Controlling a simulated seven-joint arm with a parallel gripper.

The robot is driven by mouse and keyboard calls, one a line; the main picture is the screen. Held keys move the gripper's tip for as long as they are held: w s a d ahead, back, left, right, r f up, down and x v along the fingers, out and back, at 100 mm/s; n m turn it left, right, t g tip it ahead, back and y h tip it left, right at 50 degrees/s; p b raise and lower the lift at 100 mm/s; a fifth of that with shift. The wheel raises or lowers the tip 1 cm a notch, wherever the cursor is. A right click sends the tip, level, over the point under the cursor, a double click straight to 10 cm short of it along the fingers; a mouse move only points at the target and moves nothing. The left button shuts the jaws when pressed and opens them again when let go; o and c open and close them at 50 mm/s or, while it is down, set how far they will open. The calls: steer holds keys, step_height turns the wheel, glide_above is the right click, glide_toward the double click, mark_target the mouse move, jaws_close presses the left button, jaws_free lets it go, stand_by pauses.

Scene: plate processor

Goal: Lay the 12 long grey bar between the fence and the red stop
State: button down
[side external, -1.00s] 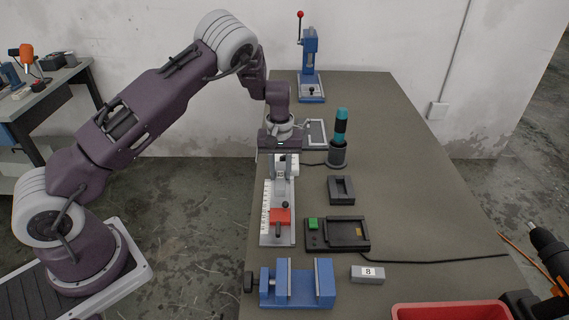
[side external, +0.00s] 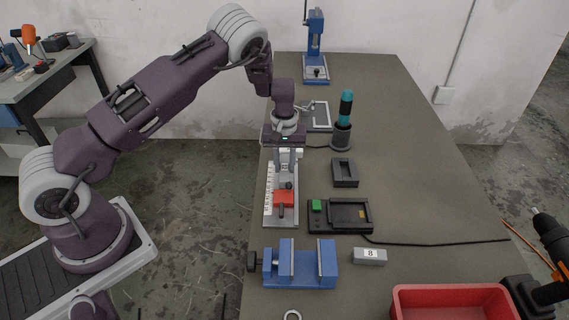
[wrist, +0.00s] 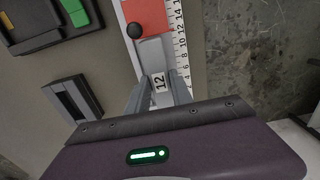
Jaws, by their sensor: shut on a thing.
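The long grey bar marked 12 (wrist: 158,82) is between my gripper's fingers in the wrist view. My gripper (side external: 288,176) is shut on it, low over the measuring jig. The red stop (side external: 284,198), with a dark knob, sits on the jig just in front of my gripper; it also shows at the top of the wrist view (wrist: 146,16). A white ruler strip (side external: 268,190) runs along the jig's left side. My fingers hide much of the bar and the fence end in the side view. I cannot tell whether the bar touches the bed, fence or stop.
A black tray with a green block (side external: 342,215) and a dark cradle (side external: 344,173) stand right of the jig. A blue vise (side external: 299,265), a grey bar marked 8 (side external: 369,256) and a red bin (side external: 452,300) lie nearer. A teal-handled tool (side external: 345,108) stands behind.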

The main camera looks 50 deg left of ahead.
steer(key=shift+f, duration=0.65)
steer(key=shift+c, duration=2.4)
jaws_free()
steer(key=shift+r, duration=4.05)
steer(key=shift+r, duration=0.1)
